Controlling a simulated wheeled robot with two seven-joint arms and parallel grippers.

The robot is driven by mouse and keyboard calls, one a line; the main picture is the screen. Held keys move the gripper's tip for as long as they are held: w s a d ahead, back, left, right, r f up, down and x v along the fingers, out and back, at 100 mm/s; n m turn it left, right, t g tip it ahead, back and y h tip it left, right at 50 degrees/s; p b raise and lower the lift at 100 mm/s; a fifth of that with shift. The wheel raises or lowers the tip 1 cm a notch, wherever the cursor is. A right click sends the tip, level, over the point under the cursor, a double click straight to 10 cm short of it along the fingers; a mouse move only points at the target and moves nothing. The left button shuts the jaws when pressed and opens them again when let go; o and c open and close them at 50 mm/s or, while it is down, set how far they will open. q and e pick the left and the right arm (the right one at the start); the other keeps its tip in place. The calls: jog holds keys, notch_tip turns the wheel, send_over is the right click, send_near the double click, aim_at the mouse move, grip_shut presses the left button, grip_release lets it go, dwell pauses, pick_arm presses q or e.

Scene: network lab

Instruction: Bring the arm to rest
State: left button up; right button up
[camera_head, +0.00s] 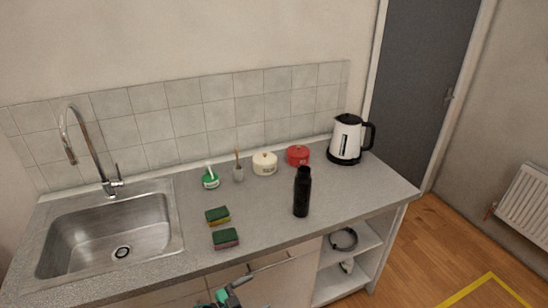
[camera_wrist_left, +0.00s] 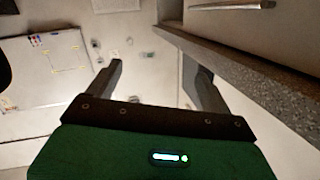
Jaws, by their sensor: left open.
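My left gripper (camera_head: 228,296) shows at the bottom edge of the head view, in front of the cabinet below the counter's front edge. Only a small green and dark part of it shows there. In the left wrist view, its two dark fingers (camera_wrist_left: 154,70) are spread apart with nothing between them. The green gripper body fills the bottom of that view. My right gripper is in neither view.
The speckled counter (camera_head: 265,222) carries a black bottle (camera_head: 302,192), sponges (camera_head: 226,238), a kettle (camera_head: 346,138) and small pots. A sink (camera_head: 110,235) is at left. The counter edge (camera_wrist_left: 255,85) and a cabinet handle (camera_wrist_left: 232,6) show close beside my left gripper.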

pick_arm(q)
jog(key=s+a+f+n+y+b, duration=0.1)
jog(key=s+a+f+n+y, duration=0.3)
jog(key=f, duration=0.5)
jog(key=s+a+f+n+y, duration=0.1)
jog(key=s+a+f+y, duration=0.2)
jog(key=s+a+f, duration=0.45)
jog(key=s+a+f+n+y+b, duration=0.1)
jog(key=s+a+f+n+y, duration=0.15)
jog(key=f, duration=0.75)
jog(key=s+a+f+n+g+y, duration=0.1)
jog(key=s+f, duration=0.4)
jog(key=s, duration=0.7)
jog(key=s+a+f+n+g+y+b, duration=0.1)
jog(key=s+a+f+g, duration=0.2)
jog(key=s, duration=0.9)
jog(key=s+a+f+n+g+y, duration=0.1)
jog(key=s+f+g, duration=0.3)
jog(key=s+f, duration=0.4)
jog(key=s+y, duration=0.1)
jog(key=s, duration=0.3)
jog(key=shift+s+a+n+g+b, duration=0.2)
jog(key=shift+a+n+g+b, duration=0.1)
jog(key=shift+a+n, duration=0.1)
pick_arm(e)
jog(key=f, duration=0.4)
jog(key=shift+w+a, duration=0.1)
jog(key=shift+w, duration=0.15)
pick_arm(q)
jog(key=shift+w, duration=0.1)
